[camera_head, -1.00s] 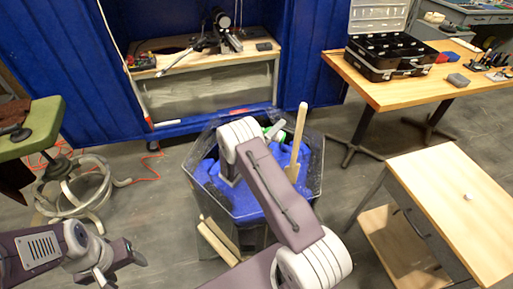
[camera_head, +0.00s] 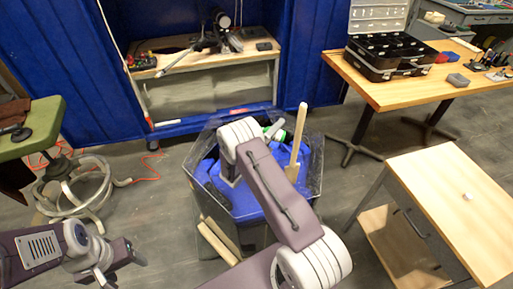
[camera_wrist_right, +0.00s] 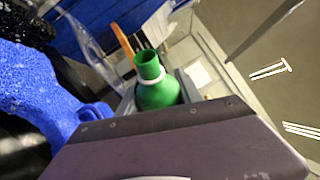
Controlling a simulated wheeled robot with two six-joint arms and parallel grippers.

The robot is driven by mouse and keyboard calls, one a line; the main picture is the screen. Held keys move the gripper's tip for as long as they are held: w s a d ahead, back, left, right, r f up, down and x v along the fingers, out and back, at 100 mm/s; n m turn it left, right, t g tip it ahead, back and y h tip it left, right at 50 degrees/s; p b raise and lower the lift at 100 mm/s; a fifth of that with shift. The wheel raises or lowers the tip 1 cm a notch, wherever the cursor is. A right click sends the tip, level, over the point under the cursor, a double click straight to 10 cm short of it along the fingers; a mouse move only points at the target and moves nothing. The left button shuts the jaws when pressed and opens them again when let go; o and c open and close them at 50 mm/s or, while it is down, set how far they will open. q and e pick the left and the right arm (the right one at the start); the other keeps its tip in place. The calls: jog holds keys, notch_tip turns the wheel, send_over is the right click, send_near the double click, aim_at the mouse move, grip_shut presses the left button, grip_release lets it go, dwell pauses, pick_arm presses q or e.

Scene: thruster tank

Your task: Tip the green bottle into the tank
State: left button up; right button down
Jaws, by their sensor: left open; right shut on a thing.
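The green bottle (camera_wrist_right: 158,92) shows its neck and open mouth in the right wrist view. My right gripper (camera_wrist_right: 158,106) is shut on it, and its body is partly hidden behind the gripper's housing. In the head view only a small green part of the bottle (camera_head: 281,135) shows, beside the right gripper (camera_head: 274,130) over the far side of the tank. The tank (camera_head: 317,168) has clear walls and blue material inside; my right arm covers much of it. My left gripper (camera_head: 122,264) is open and empty at the lower left, away from the tank.
A wooden paddle (camera_head: 298,139) stands upright in the tank, right of my right arm. A wooden cabinet (camera_head: 455,195) is at right, and a table with a black toolbox (camera_head: 390,58) is behind it. A green-topped stool (camera_head: 40,130) stands at left.

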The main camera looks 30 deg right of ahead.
aim_at(275, 137)
jog(key=shift+w+a+r+n+t+h+p, duration=0.1)
jog(key=shift+r+n+t+h+p, duration=0.35)
jog(key=shift+n, duration=0.55)
jog(key=shift+w+a+r+n+t+h+p, duration=0.1)
jog(key=shift+r+n+t+h+p, duration=0.2)
jog(key=shift+r+n, duration=0.5)
dwell(4.1)
notch_tip(275, 137, down, 10)
jog(key=s+d+m+g+y+b, duration=0.1)
jog(key=m+y+b, duration=0.2)
jog(key=m+y, duration=0.5)
jog(key=m, duration=0.8)
jog(key=shift+s+d+r+b, duration=0.25)
jog(key=shift+s+d+b, duration=0.05)
jog(key=shift+d+b, duration=0.1)
